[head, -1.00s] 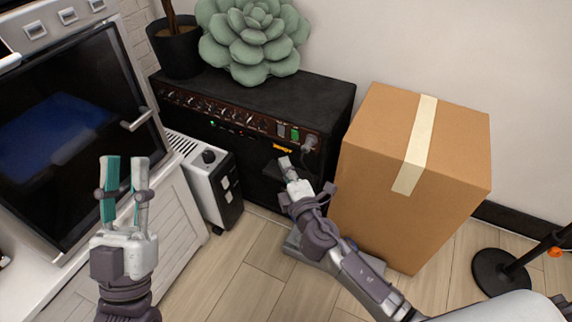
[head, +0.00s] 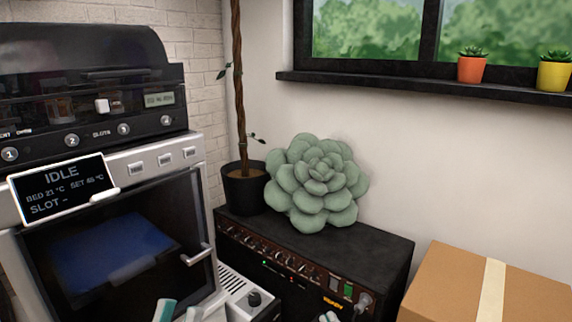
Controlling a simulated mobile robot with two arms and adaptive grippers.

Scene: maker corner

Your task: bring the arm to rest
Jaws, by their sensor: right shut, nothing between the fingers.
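My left gripper (head: 178,312) shows only its fingertips at the bottom edge of the head view, in front of the dark printer door. The tips stand apart with nothing between them, so it is open. My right gripper (head: 329,317) barely shows at the bottom edge, in front of the black amplifier (head: 345,251). It is shut with nothing in it. The rest of both arms is out of view.
A printer with a display reading IDLE (head: 62,188) stands at the left. A green succulent-shaped cushion (head: 317,184) and a potted plant (head: 243,190) are on the amplifier. A white heater-like box (head: 236,287) is beside it. A cardboard box (head: 445,285) stands at the right.

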